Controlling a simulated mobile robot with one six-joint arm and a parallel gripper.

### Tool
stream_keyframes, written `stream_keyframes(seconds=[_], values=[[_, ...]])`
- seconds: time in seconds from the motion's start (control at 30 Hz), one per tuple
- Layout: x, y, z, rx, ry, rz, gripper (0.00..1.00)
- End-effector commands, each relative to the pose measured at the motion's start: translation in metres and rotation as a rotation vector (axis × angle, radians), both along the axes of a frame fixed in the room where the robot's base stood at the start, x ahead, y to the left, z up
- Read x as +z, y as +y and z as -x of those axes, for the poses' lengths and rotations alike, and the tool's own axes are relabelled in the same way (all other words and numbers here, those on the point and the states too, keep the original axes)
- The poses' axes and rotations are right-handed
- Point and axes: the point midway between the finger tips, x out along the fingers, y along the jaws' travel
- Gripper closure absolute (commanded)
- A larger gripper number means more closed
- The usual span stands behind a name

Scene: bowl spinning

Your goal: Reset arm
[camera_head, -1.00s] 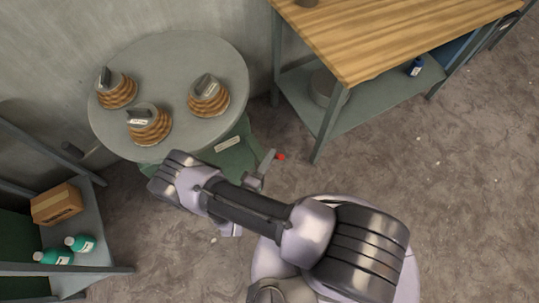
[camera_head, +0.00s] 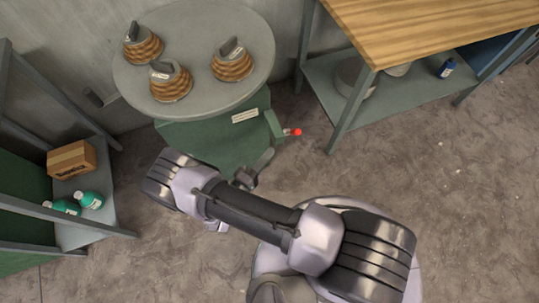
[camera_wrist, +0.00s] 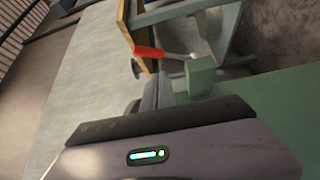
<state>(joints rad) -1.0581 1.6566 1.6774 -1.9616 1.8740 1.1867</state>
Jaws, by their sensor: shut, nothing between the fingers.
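A round grey table (camera_head: 205,100) on a green base (camera_head: 205,140) stands at the upper left in the head view. Three brown ribbed bowl-shaped pieces (camera_head: 233,64), each with a grey block on top, sit on it. A red-tipped lever (camera_head: 297,132) sticks out from the base's right side; its red grip also shows in the wrist view (camera_wrist: 150,52). My gripper (camera_head: 268,156) is shut and empty, in front of the green base and apart from the lever in the head view. Its fingers (camera_wrist: 158,88) point forward in the wrist view.
A wooden-topped workbench (camera_head: 410,30) with a lower shelf (camera_head: 400,95) stands at the upper right. A shelf unit (camera_head: 95,225) at the left holds a cardboard box (camera_head: 72,159) and green bottles (camera_head: 88,200). The floor (camera_head: 450,200) at the right is mostly clear.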

Motion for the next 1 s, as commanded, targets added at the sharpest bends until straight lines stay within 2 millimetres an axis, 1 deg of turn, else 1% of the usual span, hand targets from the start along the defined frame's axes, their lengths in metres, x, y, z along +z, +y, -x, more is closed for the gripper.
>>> stream_keyframes(seconds=[0.23,0.27,0.33,0.37,0.43,0.47,0.5,0.57,0.6,0.67,0.7,0.77,0.8,0.83,0.9,1.0], values=[[0.002,0.000,-0.001,-0.004,-0.001,-0.002,1.00],[0.005,0.000,-0.002,-0.016,0.001,-0.005,1.00],[0.025,-0.002,-0.008,-0.095,0.015,-0.026,1.00],[0.039,-0.005,-0.011,-0.153,0.027,-0.041,1.00],[0.082,-0.019,-0.018,-0.329,0.077,-0.103,1.00],[0.103,-0.027,-0.018,-0.413,0.108,-0.140,1.00],[0.130,-0.038,-0.016,-0.521,0.153,-0.201,1.00],[0.168,-0.056,-0.008,-0.667,0.224,-0.316,1.00],[0.191,-0.066,0.000,-0.752,0.270,-0.409,1.00],[0.224,-0.080,0.016,-0.856,0.336,-0.571,1.00],[0.244,-0.086,0.028,-0.905,0.373,-0.691,1.00],[0.272,-0.092,0.046,-0.951,0.414,-0.887,1.00],[0.289,-0.094,0.058,-0.958,0.430,-1.023,1.00],[0.301,-0.094,0.066,-0.951,0.434,-1.126,1.00],[0.328,-0.091,0.082,-0.899,0.416,-1.364,1.00],[0.362,-0.085,0.098,-0.755,0.336,-1.646,1.00]])
